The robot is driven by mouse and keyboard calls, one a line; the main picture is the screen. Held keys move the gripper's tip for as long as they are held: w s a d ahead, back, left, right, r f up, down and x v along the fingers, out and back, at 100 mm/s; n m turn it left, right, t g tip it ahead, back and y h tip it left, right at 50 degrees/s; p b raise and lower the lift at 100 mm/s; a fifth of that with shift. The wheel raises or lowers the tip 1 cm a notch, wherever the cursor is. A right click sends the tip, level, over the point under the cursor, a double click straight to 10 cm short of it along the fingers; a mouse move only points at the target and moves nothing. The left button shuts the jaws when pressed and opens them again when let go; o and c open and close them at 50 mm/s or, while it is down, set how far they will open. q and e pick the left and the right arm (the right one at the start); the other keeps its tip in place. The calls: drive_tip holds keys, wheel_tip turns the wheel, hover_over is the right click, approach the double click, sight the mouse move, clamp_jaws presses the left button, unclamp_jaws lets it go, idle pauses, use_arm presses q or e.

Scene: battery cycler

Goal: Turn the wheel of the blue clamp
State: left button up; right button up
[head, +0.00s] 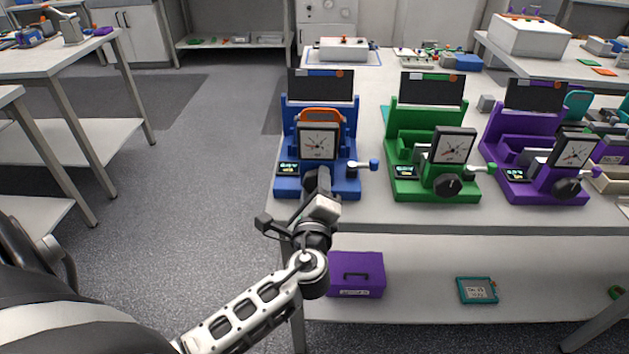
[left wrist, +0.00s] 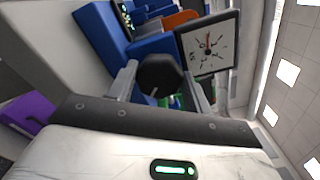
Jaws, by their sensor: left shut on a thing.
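The blue clamp (head: 290,186) stands at the left end of the table. Its upright carries a white dial gauge (head: 317,142), which also shows in the left wrist view (left wrist: 208,46). Its dark wheel (left wrist: 160,75) sits on the front face, below the dial. My left gripper (head: 313,186) reaches in from the front and hides most of the wheel in the head view. In the left wrist view its two fingers (left wrist: 163,82) are on either side of the wheel, shut on it. My right gripper is in neither view.
A green clamp (head: 404,188) and a purple clamp (head: 514,190) stand to the right on the same table. The blue clamp's side lever (head: 362,166) sticks out to the right. A purple box (head: 372,288) and a teal-framed device (head: 477,290) lie on the shelf below.

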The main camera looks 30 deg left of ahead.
use_arm(q)
drive_tip(key=shift+m, duration=0.8)
drive_tip(key=o, duration=1)
drive_tip(key=shift+c, duration=0.2)
